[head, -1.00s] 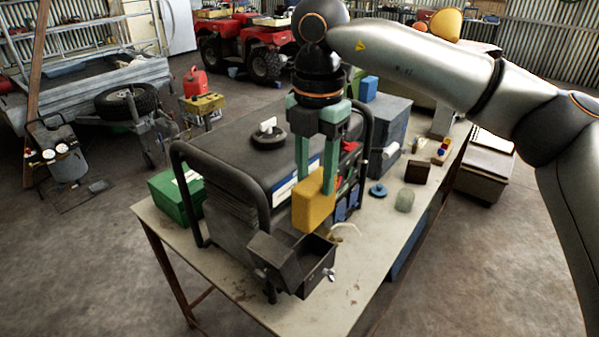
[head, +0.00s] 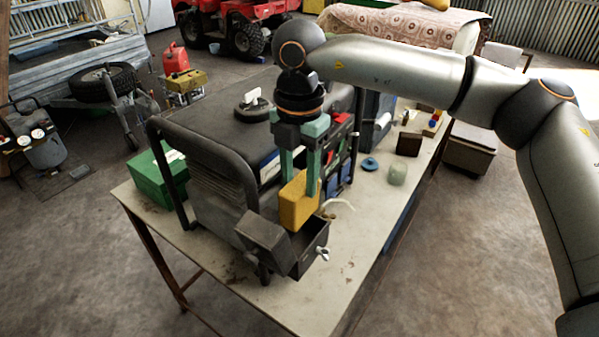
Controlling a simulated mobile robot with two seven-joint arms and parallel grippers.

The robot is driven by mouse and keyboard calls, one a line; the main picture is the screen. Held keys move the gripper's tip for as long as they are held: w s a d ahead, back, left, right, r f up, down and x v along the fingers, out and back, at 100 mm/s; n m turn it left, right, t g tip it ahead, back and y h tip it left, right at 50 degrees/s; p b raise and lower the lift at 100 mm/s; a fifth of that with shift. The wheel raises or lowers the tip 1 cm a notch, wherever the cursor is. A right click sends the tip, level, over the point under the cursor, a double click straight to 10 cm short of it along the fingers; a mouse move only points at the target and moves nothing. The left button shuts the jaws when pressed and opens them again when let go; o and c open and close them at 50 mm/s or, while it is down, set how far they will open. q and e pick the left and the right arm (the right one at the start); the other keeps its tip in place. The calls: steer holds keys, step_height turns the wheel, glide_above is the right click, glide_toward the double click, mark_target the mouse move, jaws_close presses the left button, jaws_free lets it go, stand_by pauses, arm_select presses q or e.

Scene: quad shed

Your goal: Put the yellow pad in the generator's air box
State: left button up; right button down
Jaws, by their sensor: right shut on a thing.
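The yellow pad (head: 299,202) is upright between the fingers of my right gripper (head: 300,180), which is shut on it. The generator (head: 205,137) is a dark machine with a black tube frame on the bench. Its air box (head: 313,254) is a small dark open box at the near end, with a grey flap or lid (head: 264,233) at its left and a light wing-shaped knob (head: 322,254) on its right side. The pad's lower end is at the box's back rim in the picture; I cannot tell whether it is inside. My left gripper is not in view.
The bench top (head: 330,290) is bare in front. A green box (head: 157,178) stands left of the generator. A pale hose (head: 338,207) lies beside the air box. A blue disc (head: 370,164), a translucent jar (head: 397,174) and a brown block (head: 409,144) stand to the right.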

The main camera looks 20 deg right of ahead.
step_height(320, 180, down, 2)
steer(key=shift+f+b, duration=0.2)
steer(key=shift+b, duration=0.35)
steer(key=shift+f+b, duration=2.55)
steer(key=shift+f, duration=0.4)
steer(key=shift+c, duration=1.6)
jaws_free()
steer(key=shift+r, duration=0.15)
steer(key=shift+r+p, duration=2.55)
steer(key=shift+r, duration=1.4)
steer(key=shift+f, duration=0.1)
